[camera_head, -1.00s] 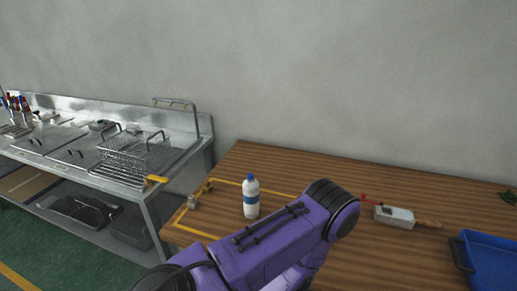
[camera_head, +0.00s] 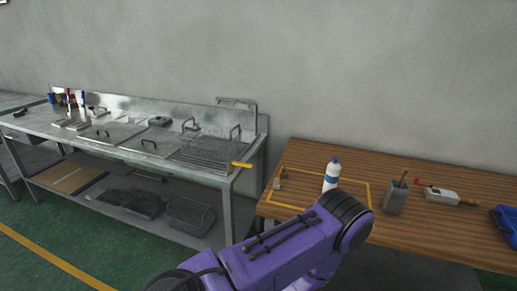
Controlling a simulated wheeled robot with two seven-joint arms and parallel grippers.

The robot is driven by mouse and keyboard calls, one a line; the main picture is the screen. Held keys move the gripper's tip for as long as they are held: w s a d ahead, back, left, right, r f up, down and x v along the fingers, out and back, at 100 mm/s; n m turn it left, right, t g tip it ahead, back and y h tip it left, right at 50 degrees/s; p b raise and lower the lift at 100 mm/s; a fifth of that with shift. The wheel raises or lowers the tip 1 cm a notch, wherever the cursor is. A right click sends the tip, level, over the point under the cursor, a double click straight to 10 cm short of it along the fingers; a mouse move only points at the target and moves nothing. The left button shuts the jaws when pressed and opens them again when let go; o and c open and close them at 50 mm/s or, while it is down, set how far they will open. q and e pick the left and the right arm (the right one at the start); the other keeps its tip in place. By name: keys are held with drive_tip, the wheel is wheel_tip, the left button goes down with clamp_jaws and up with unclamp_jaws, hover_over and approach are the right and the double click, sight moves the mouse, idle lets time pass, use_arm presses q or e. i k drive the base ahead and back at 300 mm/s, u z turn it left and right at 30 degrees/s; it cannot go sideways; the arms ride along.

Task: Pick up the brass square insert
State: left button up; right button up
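Two small objects sit close together at the left end of the yellow taped rectangle (camera_head: 300,207) on the wooden table. One is a brass-coloured piece (camera_head: 283,172), and a paler small piece (camera_head: 277,184) stands just in front of it. They are too small to tell which is the brass square insert, or their exact shape. Part of my purple arm crosses the bottom middle of the head view, in front of the table. Neither gripper shows.
A white bottle with a blue cap (camera_head: 331,176) stands inside the tape. To its right are a grey container (camera_head: 396,198), a white block tool (camera_head: 440,196) and a blue bin (camera_head: 505,219). A metal fryer bench (camera_head: 228,179) stands left of the table, across a gap.

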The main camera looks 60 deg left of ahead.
sight(283, 173)
drive_tip(key=u, duration=1.25)
